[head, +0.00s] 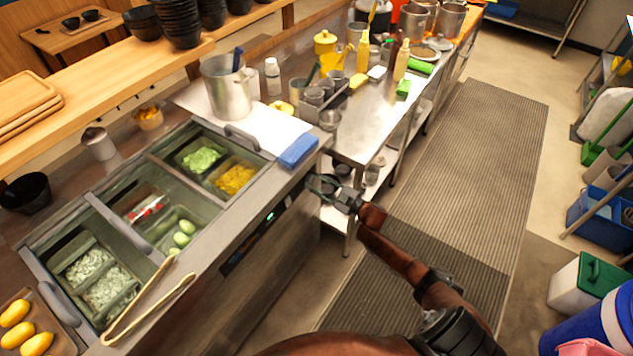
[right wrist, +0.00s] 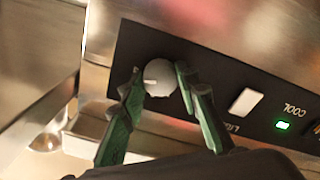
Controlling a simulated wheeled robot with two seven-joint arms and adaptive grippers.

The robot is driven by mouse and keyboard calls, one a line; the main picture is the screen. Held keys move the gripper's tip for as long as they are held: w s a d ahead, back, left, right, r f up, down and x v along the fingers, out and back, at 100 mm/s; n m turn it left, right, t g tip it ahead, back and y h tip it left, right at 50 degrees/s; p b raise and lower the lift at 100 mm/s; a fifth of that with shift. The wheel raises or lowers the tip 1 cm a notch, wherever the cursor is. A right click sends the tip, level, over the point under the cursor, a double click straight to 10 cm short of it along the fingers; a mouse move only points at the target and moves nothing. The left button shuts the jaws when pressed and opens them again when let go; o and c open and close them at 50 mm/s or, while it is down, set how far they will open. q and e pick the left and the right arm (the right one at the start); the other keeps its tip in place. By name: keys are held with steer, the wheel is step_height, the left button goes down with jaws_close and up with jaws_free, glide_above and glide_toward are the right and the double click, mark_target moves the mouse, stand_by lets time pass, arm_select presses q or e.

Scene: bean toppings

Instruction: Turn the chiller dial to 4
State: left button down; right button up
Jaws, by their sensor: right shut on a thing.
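The chiller dial (right wrist: 160,78) is a round grey knob on the black control panel (right wrist: 214,75), with a pale mark on its left side in the right wrist view. Any numbers around it are not readable. My right gripper (head: 318,185) is at the right end of the chiller counter's front in the head view. Its two green fingers are shut on the dial, one on each side, in the right wrist view. In the head view the dial is hidden behind the gripper. My left gripper is not in view.
Beside the dial are a white switch (right wrist: 245,102) and a lit green COOL display (right wrist: 283,126). Tongs (head: 150,305) rest at the counter's front edge. The striped floor mat (head: 450,190) is clear.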

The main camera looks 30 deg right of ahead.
steer(key=shift+d+f+m, duration=0.1)
steer(key=shift+m, duration=0.6)
steer(key=o, duration=1.2)
steer(key=shift+c, duration=0.2)
steer(key=shift+s, duration=0.1)
steer(key=v, duration=1.1)
steer(key=shift+s, duration=0.4)
